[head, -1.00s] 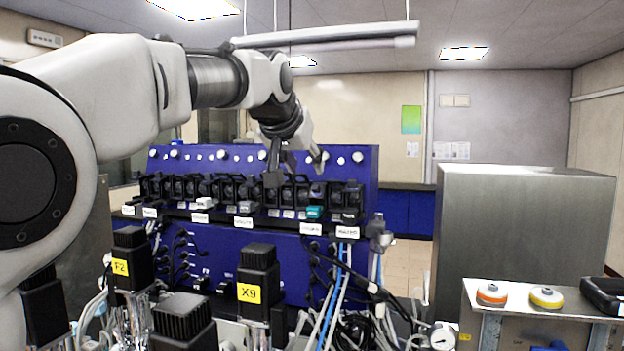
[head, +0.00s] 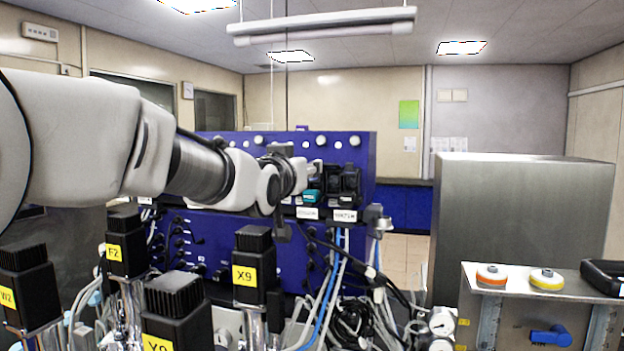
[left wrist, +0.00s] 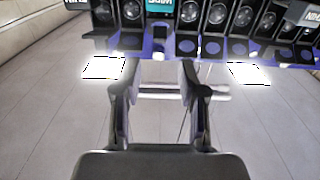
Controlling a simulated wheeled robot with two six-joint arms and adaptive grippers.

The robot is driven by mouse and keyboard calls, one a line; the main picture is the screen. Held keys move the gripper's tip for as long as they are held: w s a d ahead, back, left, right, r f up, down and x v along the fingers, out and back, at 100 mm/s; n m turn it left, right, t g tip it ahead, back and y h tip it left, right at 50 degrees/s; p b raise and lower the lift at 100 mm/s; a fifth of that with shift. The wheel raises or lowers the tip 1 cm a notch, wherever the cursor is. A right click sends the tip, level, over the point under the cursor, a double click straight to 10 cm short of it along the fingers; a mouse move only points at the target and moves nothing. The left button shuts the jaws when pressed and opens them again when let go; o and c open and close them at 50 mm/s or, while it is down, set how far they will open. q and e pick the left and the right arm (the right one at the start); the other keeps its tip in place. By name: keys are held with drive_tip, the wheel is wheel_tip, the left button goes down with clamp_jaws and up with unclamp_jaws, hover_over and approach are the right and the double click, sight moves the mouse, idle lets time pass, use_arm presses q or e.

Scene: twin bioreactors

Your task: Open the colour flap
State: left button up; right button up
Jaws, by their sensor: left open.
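A teal flap (head: 311,196) sits in the row of black flapped units (head: 343,181) on the front of the blue cabinet. The teal piece also shows in the left wrist view (left wrist: 160,7), at the top edge, with its lettering upside down. My left gripper (left wrist: 155,75) is open and empty, its two fingers apart below the teal piece in that picture. In the head view the left gripper (head: 308,172) is beside the row, close to the teal flap and partly hidden by its own wrist. I see no contact. My right gripper is in neither view.
The blue cabinet (head: 362,150) stands behind the row. Black motor heads with yellow labels, such as X9 (head: 255,265), stand in front, below my left arm. Tubes and cables (head: 335,285) hang below the row. A steel cabinet (head: 520,215) stands at the right.

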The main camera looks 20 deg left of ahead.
use_arm(q)
drive_tip(key=w, duration=0.2)
drive_tip(key=w+b, duration=0.1)
drive_tip(key=w, duration=0.1)
drive_tip(key=w+f+b, duration=0.1)
drive_tip(key=w, duration=0.1)
drive_tip(key=shift+w, duration=0.35)
drive_tip(key=shift+s, duration=0.1)
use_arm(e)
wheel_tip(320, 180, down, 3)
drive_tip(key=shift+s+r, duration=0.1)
